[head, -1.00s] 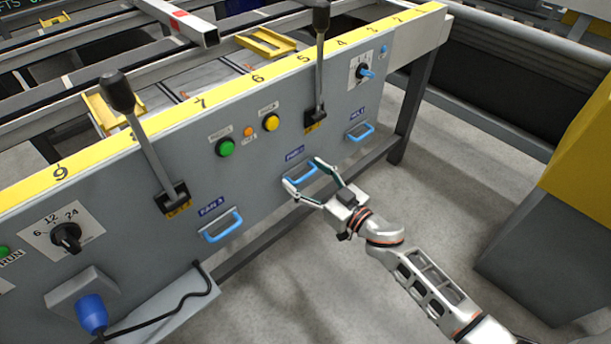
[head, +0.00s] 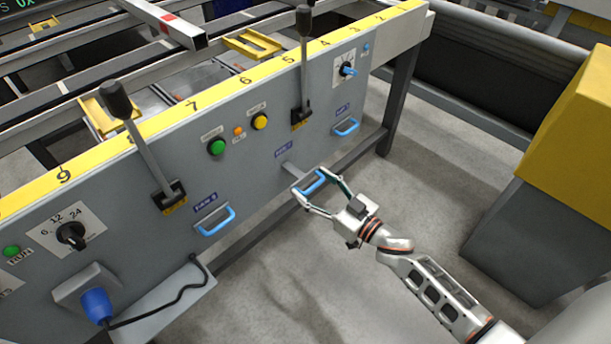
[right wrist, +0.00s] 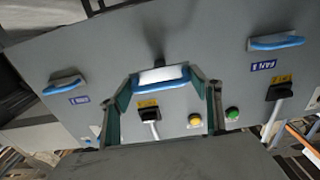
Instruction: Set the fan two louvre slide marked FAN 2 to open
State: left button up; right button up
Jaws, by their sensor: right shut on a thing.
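Three blue-handled slides sit low on the grey panel (head: 262,185). My right gripper (head: 311,182) is shut on the middle handle, one finger at each end. In the right wrist view the blue handle (right wrist: 160,82) lies between the two fingers. The left slide (head: 215,222) and right slide (head: 346,127) have their handles close to the panel. My left gripper is not in view.
Two black-knobbed levers (head: 146,150) (head: 302,70) rise from the panel. Green (head: 217,147) and yellow (head: 260,121) buttons sit between them. A blue plug (head: 96,306) and cable are at lower left. A yellow-topped grey block (head: 570,140) stands right; floor between is clear.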

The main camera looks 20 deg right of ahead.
jog(key=shift+s+d, duration=0.2)
jog(key=o, duration=1.3)
jog(key=v, duration=1.2)
